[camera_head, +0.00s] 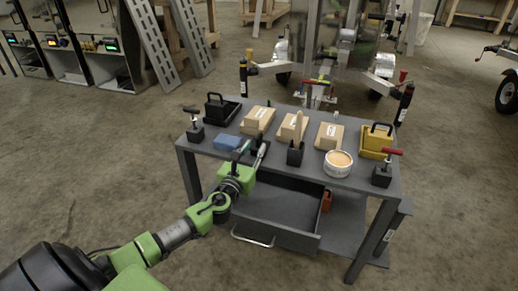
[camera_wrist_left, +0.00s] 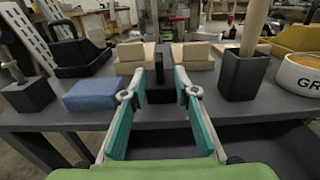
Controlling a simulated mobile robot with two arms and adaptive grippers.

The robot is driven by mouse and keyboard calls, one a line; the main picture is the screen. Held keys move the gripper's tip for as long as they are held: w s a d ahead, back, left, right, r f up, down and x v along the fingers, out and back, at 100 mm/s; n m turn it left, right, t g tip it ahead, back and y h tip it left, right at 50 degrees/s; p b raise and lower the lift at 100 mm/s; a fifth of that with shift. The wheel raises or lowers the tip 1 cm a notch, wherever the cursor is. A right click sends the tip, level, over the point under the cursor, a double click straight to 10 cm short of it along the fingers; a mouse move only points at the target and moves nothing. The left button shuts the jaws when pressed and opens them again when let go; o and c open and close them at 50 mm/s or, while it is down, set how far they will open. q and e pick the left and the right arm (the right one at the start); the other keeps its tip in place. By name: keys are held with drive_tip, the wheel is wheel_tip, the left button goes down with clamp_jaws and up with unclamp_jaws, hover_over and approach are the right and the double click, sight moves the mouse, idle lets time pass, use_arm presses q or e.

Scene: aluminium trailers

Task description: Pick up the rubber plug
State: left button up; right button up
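My left gripper (camera_head: 253,148) reaches over the front edge of the grey table (camera_head: 222,158). In the left wrist view its two teal-padded fingers (camera_wrist_left: 165,82) stand apart with nothing clamped between them. A small black object (camera_wrist_left: 164,62), possibly the rubber plug, stands on the table just beyond the fingertips and shows in the gap between them. My right gripper is not in view.
A blue block (camera_head: 227,142) lies left of the gripper. A black holder with a wooden handle (camera_head: 295,154) and a round tub (camera_head: 338,163) stand to the right. An open drawer (camera_head: 283,206) juts out below the tabletop.

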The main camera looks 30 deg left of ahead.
sight(257, 144)
use_arm(q)
drive_tip(key=x, duration=0.4)
drive_tip(key=shift+b, duration=0.4)
drive_tip(key=shift+w+a, duration=0.2)
drive_tip(key=shift+w, duration=0.45)
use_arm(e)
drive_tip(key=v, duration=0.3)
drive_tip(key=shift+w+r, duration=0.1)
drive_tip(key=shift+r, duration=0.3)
use_arm(q)
clamp_jaws()
